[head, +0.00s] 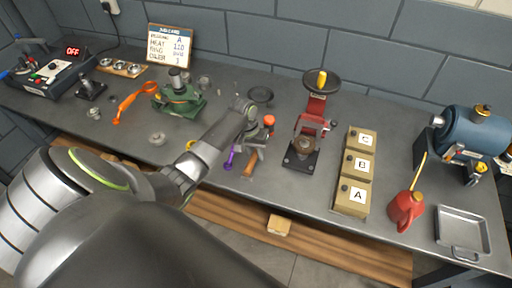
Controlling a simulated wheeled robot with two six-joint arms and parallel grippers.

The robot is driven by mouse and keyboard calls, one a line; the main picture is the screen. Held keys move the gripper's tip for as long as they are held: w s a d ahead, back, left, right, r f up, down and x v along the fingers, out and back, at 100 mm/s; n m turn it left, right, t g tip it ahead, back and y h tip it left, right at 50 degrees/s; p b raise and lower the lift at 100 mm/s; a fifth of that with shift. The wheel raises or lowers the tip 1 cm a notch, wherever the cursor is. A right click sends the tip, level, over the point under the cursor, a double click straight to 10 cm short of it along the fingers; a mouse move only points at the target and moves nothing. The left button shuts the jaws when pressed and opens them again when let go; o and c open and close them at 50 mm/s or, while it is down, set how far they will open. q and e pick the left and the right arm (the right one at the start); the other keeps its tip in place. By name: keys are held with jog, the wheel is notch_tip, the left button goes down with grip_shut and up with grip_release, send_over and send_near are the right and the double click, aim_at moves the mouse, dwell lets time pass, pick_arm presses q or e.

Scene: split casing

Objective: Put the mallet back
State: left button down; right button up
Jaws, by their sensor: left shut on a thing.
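My left gripper (257,146) reaches over the middle of the bench and is shut on the mallet. The mallet's brown wooden handle (249,166) sticks out below the fingers, toward the bench's front edge. A red end piece (269,121) shows just above the gripper and seems to be part of the mallet's head. The fingers hide the middle of the mallet, and I cannot tell whether it touches the bench. My right gripper is not in view.
A red press (313,112) stands right of the gripper, with boxes A, B and C (353,189) beyond it. A purple tool (229,158) lies close by on the left. A green casing fixture (178,98) stands farther left. A red oil can (406,207) and metal tray (462,232) are at right.

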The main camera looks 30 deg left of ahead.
pick_arm(q)
jog(key=c, duration=1.2)
grip_release()
jog(key=shift+s+f, duration=0.1)
jog(key=shift+f, duration=0.05)
jog(key=p+v, duration=0.1)
jog(key=p, duration=0.1)
jog(key=p+v, duration=0.2)
jog(key=d+p+v, duration=0.1)
jog(key=v, duration=0.1)
jog(key=shift+w+p, duration=0.2)
jog(key=shift+p, duration=0.2)
jog(key=shift+d+p+v, duration=0.2)
jog(key=shift+p+v, duration=0.55)
jog(key=shift+v, duration=0.4)
jog(key=shift+w, duration=0.1)
